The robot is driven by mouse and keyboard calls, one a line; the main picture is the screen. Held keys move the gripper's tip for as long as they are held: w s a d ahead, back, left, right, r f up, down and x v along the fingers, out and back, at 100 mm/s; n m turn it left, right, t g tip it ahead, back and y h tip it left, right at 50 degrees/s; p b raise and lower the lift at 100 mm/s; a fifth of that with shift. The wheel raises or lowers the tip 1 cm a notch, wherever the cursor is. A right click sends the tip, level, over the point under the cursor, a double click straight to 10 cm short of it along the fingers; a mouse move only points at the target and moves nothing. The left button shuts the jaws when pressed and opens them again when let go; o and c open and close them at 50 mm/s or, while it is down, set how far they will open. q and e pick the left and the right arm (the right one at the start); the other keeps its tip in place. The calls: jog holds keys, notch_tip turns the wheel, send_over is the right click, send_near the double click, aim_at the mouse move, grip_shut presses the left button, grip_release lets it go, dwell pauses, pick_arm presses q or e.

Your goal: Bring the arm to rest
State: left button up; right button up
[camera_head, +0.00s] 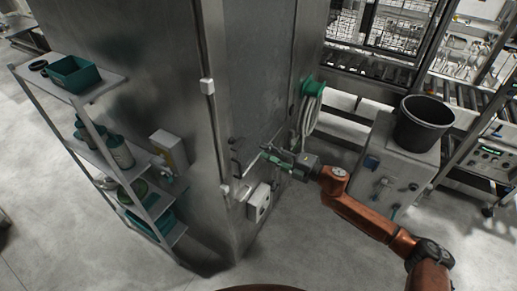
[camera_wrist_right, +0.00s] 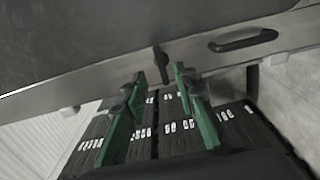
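My right gripper (camera_head: 268,152) is stretched out in front of the tall steel cabinet wall, close to its door. In the right wrist view the two green fingers of the right gripper (camera_wrist_right: 158,95) stand apart with nothing between them. A small dark latch (camera_wrist_right: 163,62) on the steel panel shows just beyond the fingertips, and a dark bar handle (camera_wrist_right: 243,41) is to its right. I cannot tell whether the fingers touch the latch. My left gripper shows in neither view.
A steel shelf rack (camera_head: 117,77) with a green bin (camera_head: 73,74) stands at the left. A coiled hose (camera_head: 312,103) hangs on the wall. Floor is clear in front.

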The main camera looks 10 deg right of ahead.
jog(key=shift+s+d, duration=0.15)
jog(key=shift+d, duration=0.1)
jog(key=shift+f, duration=0.1)
